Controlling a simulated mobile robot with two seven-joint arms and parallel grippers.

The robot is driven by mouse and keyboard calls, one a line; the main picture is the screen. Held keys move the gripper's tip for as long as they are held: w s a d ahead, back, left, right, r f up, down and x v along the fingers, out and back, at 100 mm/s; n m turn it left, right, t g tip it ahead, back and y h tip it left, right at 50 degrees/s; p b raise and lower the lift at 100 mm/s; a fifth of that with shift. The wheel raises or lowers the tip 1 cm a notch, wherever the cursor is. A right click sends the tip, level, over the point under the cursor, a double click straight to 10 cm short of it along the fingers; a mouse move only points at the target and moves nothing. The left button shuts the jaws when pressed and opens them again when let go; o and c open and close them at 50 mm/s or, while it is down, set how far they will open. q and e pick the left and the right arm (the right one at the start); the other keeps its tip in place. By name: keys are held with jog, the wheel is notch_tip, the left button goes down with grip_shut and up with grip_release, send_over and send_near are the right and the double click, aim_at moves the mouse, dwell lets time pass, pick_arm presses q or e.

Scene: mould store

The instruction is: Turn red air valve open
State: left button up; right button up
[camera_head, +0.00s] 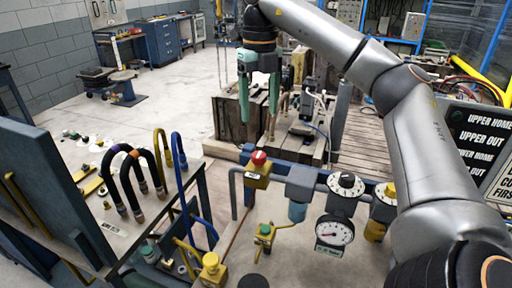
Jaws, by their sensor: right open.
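The red air valve has a red knob (258,158) on a yellow body (257,177), fitted at the left end of a grey pipe line in the middle of the camera_head view. My right gripper (259,112) has two green fingers that point down, spread apart with nothing between them. It appears above the red knob in the picture, with a gap between the fingertips and the knob. My right arm comes in from the right and arches over the pipe line. My left gripper is not in view.
A green-handled valve (264,230) sits lower. Bent hoses (125,180) stand on a table at left.

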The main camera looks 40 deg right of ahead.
aim_at(259, 154)
jog(key=shift+a+f, duration=0.1)
jog(key=shift+f, duration=5.9)
grip_shut()
